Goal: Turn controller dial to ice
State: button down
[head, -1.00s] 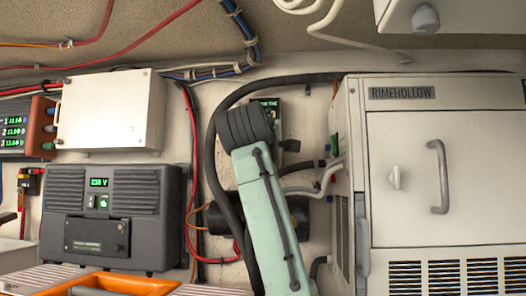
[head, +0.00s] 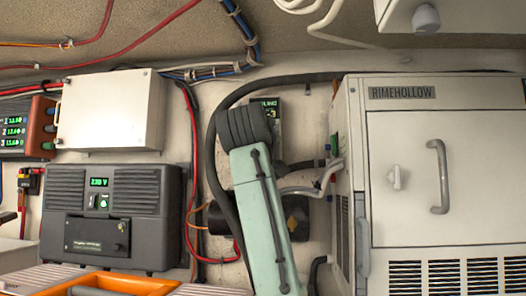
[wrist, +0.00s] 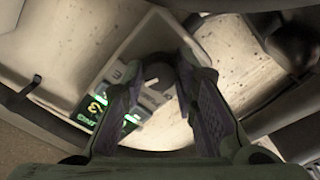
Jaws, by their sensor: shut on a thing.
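A dark round dial (wrist: 158,72) shows between the fingertips. My gripper (wrist: 158,80) is shut on this dial, one finger on each side. The head view hides the gripper behind my arm. The dial's pointer and the ice mark cannot be made out.
A pale RIMEHOLLOW cabinet (head: 420,160) stands close at right. A grey power unit (head: 112,215) and a white box (head: 110,110) are at left. A dark cylinder (head: 296,218) and grey hoses (head: 310,188) lie behind and beside my arm. Cables run along the wall above.

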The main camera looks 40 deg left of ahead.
dwell(0.5)
jog(key=c, duration=1.3)
grip_release()
jog(key=shift+s, duration=0.1)
jog(key=v, duration=1.2)
jog(key=shift+a, duration=0.1)
